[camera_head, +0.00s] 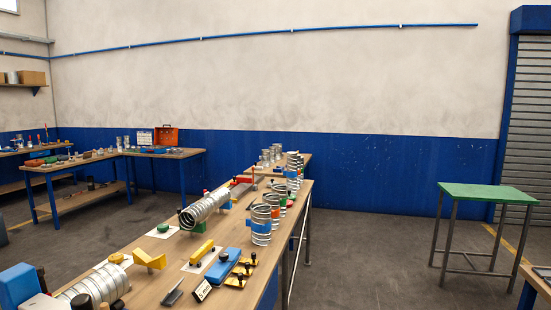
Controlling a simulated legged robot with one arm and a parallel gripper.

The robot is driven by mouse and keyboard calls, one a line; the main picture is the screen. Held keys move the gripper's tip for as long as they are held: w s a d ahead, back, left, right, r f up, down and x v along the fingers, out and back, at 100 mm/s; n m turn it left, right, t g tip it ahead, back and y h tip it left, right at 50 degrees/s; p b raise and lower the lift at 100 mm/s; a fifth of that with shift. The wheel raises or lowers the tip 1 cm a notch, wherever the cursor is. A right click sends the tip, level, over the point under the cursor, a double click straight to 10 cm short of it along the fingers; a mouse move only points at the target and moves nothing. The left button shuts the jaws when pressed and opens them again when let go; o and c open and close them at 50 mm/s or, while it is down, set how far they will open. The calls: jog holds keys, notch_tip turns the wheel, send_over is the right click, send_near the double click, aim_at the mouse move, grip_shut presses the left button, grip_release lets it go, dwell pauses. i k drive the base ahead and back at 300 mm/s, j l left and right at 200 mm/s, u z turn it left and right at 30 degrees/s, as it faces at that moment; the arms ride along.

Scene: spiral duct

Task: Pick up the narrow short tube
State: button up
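Several silvery spiral duct tubes stand or lie on the long wooden workbench (160,280). Near the right edge, an upright tube with a blue band (261,224) stands closest, with a tube with a green mark (273,206) behind it. More upright tubes (293,170) stand farther along, and others (270,153) are at the far end. A ribbed tube (206,207) lies on a green support mid-bench, and a larger ribbed tube (95,288) lies at the front left. I cannot tell for certain which is the narrow short tube. My gripper is not in view.
Beside the tubes are a blue block tool (223,265), a yellow bar tool (202,252), yellow clamps (241,271) and a small sign (202,291). A green-topped table (487,194) stands right. Open floor (370,250) lies between it and the bench. Cluttered benches (75,164) are at the left.

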aim_at(273, 153)
jog(key=i+z, duration=0.2)
jog(key=i, duration=2.1)
jog(key=i+l, duration=0.15)
jog(key=i, duration=2.5)
jog(key=i+l+u, duration=0.1)
jog(key=i, duration=1.2)
jog(key=i+l+u, duration=0.1)
jog(key=i+u, duration=0.15)
jog(key=i, duration=0.15)
jog(key=i+l+u, duration=0.25)
jog(key=i, duration=0.15)
jog(key=i+l+u, duration=0.25)
jog(key=i, duration=0.15)
jog(key=i+l+z, duration=0.25)
jog(key=i+l, duration=0.2)
jog(key=i+l+z, duration=0.25)
jog(key=i+l, duration=0.25)
jog(key=i+u, duration=0.25)
jog(key=i, duration=0.15)
jog(key=i+l+u, duration=0.45)
jog(key=i, duration=0.3)
